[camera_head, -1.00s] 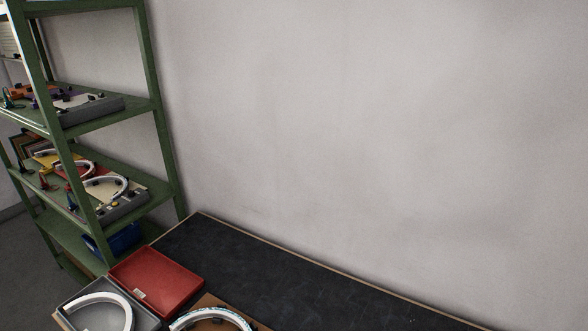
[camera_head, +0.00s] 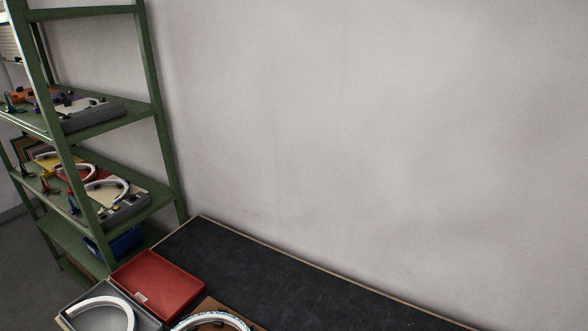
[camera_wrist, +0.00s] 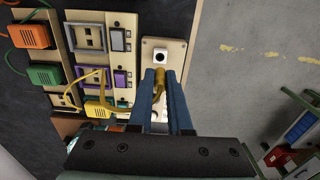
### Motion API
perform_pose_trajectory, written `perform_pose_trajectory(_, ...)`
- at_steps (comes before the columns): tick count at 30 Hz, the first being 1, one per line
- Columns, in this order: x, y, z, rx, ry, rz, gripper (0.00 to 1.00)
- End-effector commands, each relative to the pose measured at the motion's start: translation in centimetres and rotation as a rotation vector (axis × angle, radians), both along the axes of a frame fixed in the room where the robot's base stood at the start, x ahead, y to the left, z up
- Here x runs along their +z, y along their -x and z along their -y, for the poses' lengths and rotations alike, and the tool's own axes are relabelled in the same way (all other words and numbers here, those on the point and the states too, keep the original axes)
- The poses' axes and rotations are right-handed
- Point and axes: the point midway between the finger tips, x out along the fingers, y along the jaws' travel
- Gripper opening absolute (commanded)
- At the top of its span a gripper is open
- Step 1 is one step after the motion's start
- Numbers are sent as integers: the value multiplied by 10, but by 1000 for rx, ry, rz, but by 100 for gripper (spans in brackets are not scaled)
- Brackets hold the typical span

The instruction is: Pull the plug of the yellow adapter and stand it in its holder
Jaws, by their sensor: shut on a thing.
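In the wrist view, the yellow adapter (camera_wrist: 97,109) sits at the lower left, and a yellow cable runs from it toward my gripper. My gripper (camera_wrist: 160,75), with two blue fingers, is shut on the yellow plug (camera_wrist: 158,84), which shows only partly between the fingers. A beige block (camera_wrist: 177,48) with a white square and dark round hole lies just beyond the fingertips; it looks like the holder. The plug appears close to the block's near part, but I cannot tell whether it touches. The head view does not show my gripper.
The wrist view shows an orange adapter (camera_wrist: 30,36), a green adapter (camera_wrist: 45,75) and a panel with a purple switch (camera_wrist: 121,78) left of my gripper. Grey floor (camera_wrist: 250,70) lies right. The head view shows a red tray (camera_head: 158,283) and green shelving (camera_head: 155,112).

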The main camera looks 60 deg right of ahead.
Motion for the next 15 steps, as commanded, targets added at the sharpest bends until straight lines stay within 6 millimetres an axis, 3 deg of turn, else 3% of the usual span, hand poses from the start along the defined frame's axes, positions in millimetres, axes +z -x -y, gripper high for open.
perform_pose_trajectory(15,17,0,0,0,0,0,0)
